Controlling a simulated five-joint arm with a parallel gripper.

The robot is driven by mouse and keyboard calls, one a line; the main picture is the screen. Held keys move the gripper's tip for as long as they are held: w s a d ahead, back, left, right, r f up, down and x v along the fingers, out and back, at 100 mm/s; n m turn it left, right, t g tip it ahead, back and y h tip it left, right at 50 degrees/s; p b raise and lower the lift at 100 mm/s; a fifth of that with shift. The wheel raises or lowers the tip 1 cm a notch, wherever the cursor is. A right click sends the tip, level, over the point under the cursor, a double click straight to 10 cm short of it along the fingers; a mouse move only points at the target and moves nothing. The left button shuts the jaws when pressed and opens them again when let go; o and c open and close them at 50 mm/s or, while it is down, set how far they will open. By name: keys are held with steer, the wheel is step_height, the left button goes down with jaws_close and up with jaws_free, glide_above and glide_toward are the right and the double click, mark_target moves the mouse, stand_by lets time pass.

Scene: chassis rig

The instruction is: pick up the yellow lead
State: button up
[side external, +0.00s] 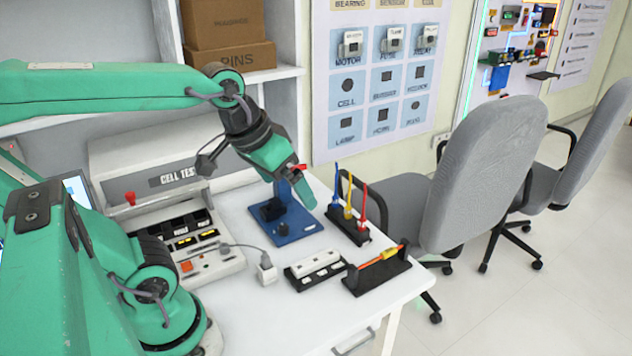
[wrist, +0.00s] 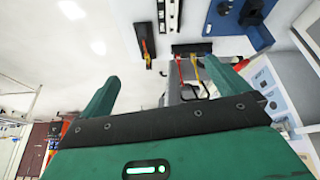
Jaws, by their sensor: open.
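The yellow lead (side external: 348,203) stands upright in a black holder (side external: 335,223) on the white table, between a blue lead (side external: 337,180) and a red lead (side external: 364,201). My gripper (side external: 305,197) is tilted down beside the holder, to its left in the side view, above a blue fixture (side external: 286,224). In the wrist view, my gripper (wrist: 163,75) is open, its two green fingers wide apart. The yellow lead (wrist: 196,69) and red lead (wrist: 179,69) show beyond it, nearer the right finger. I see nothing held. The blue lead is not clear there.
A black stand with a red and yellow tool (side external: 385,256) is near the table's right edge. A black-and-white block (side external: 317,268) and a white plug (side external: 266,269) lie on the table. The cell tester (side external: 180,182) stands left. Grey chairs (side external: 487,165) stand beyond the table.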

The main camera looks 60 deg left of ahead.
steer(key=shift+s+d+f+m+t, duration=0.15)
steer(key=shift+s+f+m, duration=0.3)
steer(key=shift+s, duration=0.15)
steer(key=shift+s+d+f+m+t, duration=0.15)
steer(key=shift+s+f+m, duration=0.25)
steer(key=shift+s, duration=0.2)
steer(key=c, duration=1.3)
steer(key=shift+w+r, duration=0.1)
